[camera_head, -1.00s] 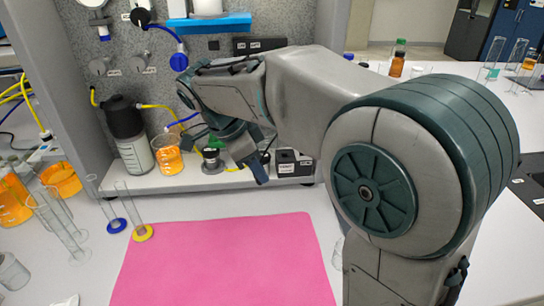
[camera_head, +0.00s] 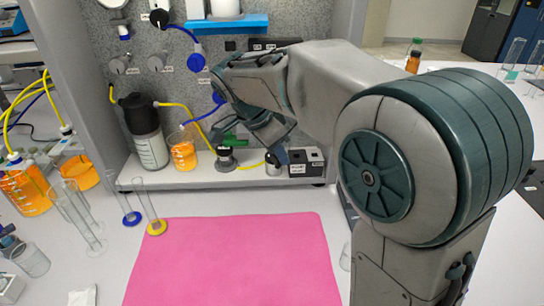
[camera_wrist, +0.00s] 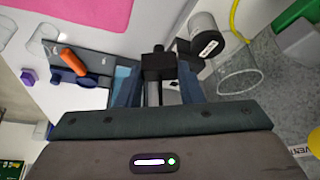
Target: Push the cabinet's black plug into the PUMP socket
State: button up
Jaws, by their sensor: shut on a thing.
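My gripper (camera_wrist: 160,88) is shut on the black plug (camera_wrist: 157,64), which shows between the two blue-grey fingers in the wrist view. In the head view my gripper (camera_head: 281,155) is over the cabinet's white floor, just left of a black box (camera_head: 305,162) with a white label and round openings on top. The plug cannot be made out clearly in the head view. I cannot read which socket is PUMP.
A dark bottle (camera_head: 146,130) and an orange-filled beaker (camera_head: 183,150) stand left on the cabinet floor. A black-topped fitting (camera_head: 227,158) with a yellow tube is nearer my gripper. The pink mat (camera_head: 235,260) in front is clear. Glass cylinders (camera_head: 150,205) stand left of it.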

jog(key=w+d+r+n+t+y+p, duration=0.2)
jog(key=w+d+r+n+p, duration=0.15)
jog(key=w+d+n, duration=0.35)
jog(key=shift+m, duration=0.7)
jog(key=shift+w+a+f+b, duration=0.15)
jog(key=shift+f+b, duration=0.95)
jog(key=shift+f, duration=0.2)
jog(key=shift+w+a+f+b, duration=0.1)
jog(key=shift+a+f+b, duration=0.1)
jog(key=shift+f+b, duration=1)
jog(key=shift+w+a+f+b, duration=0.15)
jog(key=shift+f+b, duration=0.8)
jog(key=shift+f, duration=0.5)
jog(key=o, duration=1)
jog(key=shift+o, duration=0.2)
jog(key=v, duration=1.3)
jog(key=shift+a+r, duration=0.35)
